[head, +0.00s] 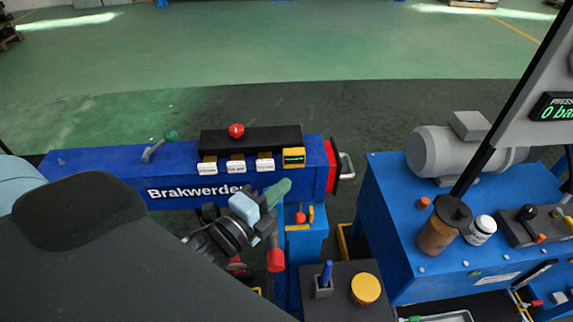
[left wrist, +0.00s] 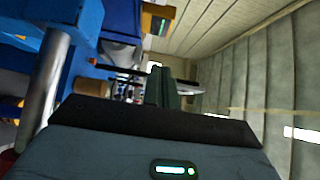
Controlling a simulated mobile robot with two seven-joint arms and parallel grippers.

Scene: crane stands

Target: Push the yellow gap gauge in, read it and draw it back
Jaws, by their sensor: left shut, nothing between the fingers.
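The yellow gap gauge (head: 293,157) is a small yellow box with a dark face and a green readout, too small to read. It sits at the right end of a row of white labels on the blue Brakwerder machine (head: 110,170). It also shows at the top of the left wrist view (left wrist: 156,19). My left gripper (head: 284,187) is shut and empty, in front of the blue beam, just below the gauge in the picture and apart from it. Its closed green fingers (left wrist: 161,88) show in the left wrist view. My right gripper is not in view.
A red knob (head: 236,131) tops the black panel. A red plate (head: 331,167) with a metal handle ends the beam. A black box with a yellow button (head: 365,289) stands in front. At right are a blue bench with a grey motor (head: 445,150) and a pressure display (head: 556,107).

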